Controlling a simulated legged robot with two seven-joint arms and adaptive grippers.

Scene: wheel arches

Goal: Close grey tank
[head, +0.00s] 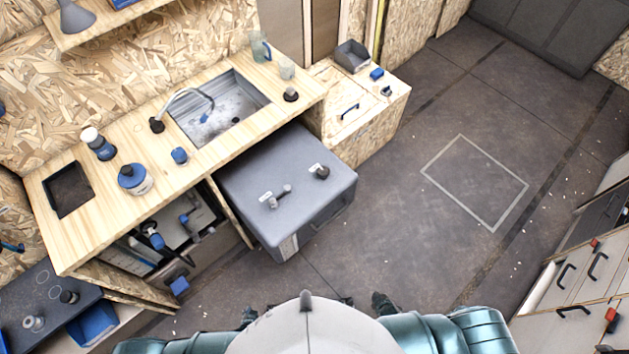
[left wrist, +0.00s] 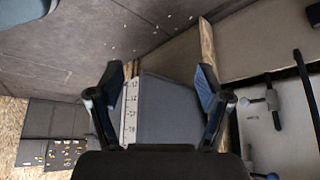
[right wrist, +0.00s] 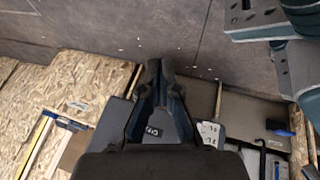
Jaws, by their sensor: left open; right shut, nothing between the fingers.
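The grey tank (head: 245,180) is a large box with rounded edges and two fittings on its lid. It sticks out from under the wooden counter into the room. In the left wrist view its grey face (left wrist: 165,110) and a numbered scale strip show beyond the fingers. My left gripper (left wrist: 160,80) is open and empty, facing that face; contact cannot be told. In the head view, small dark parts of my left gripper (head: 248,317) show near my body. My right gripper (right wrist: 160,70) is shut and empty, in front of the tank (right wrist: 115,115), and hides much of it.
The counter (head: 225,150) holds a sink (head: 220,105), a tap and several small items. A wooden box (head: 375,110) stands beside the tank. Drawers with black handles (head: 580,280) are at the right. The floor (head: 400,220) right of the tank is clear.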

